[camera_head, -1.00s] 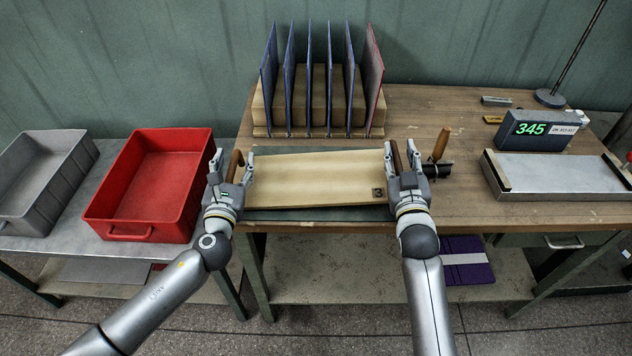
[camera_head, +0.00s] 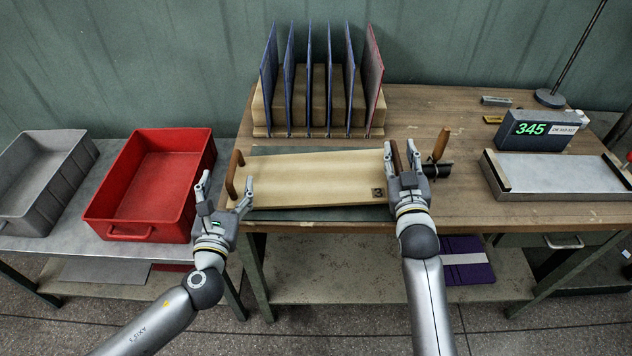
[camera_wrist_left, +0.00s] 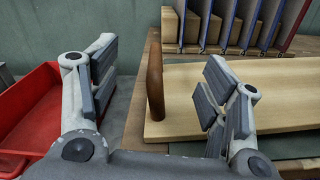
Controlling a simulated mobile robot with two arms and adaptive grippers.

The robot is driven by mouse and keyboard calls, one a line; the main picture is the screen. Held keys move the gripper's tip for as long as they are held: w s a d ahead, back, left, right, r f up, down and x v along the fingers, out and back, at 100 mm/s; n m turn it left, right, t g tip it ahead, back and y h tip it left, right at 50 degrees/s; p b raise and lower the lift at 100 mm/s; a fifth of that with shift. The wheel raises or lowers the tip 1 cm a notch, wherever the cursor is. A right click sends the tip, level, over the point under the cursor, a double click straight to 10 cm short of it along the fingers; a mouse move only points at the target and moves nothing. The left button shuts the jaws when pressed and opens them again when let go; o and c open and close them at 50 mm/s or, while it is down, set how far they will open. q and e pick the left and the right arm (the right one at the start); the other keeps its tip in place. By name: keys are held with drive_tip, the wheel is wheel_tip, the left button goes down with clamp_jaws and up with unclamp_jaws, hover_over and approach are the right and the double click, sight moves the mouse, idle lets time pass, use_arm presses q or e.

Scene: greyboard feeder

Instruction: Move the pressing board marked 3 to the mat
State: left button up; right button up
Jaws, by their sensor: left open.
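The pale wooden pressing board marked 3 (camera_head: 315,180) lies slightly skewed over the dark grey-green mat (camera_head: 300,214), whose edges show behind and in front of it. The "3" is at its near right corner. Its left brown handle (camera_head: 235,173) is free; it also shows upright in the left wrist view (camera_wrist_left: 155,80). My left gripper (camera_head: 224,190) is open and empty, in front of and just left of that handle. My right gripper (camera_head: 401,158) is at the right handle (camera_head: 396,158), with fingers either side; whether they grip it is unclear.
A rack (camera_head: 320,105) of upright blue boards and one red board stands behind. A red bin (camera_head: 150,215) and grey bin (camera_head: 45,180) are left. At right are a wooden-handled tool (camera_head: 440,145), a display reading 345 (camera_head: 535,130) and a flat metal-topped unit (camera_head: 560,175).

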drive_tip(key=shift+g, duration=0.5)
drive_tip(key=f, duration=0.2)
drive_tip(key=s+f, duration=0.1)
drive_tip(key=shift+s+a+f, duration=0.15)
drive_tip(key=shift+a+f, duration=0.05)
drive_tip(key=shift+f, duration=0.2)
drive_tip(key=shift+t, duration=0.4)
drive_tip(key=s+r, duration=0.1)
drive_tip(key=s, duration=0.3)
drive_tip(key=s+r, duration=0.1)
drive_tip(key=s, duration=0.1)
drive_tip(key=shift+d+r, duration=0.1)
drive_tip(key=shift+r, duration=0.2)
drive_tip(key=shift+s+r, duration=0.3)
drive_tip(key=shift+s, duration=0.1)
drive_tip(key=shift+w, duration=0.1)
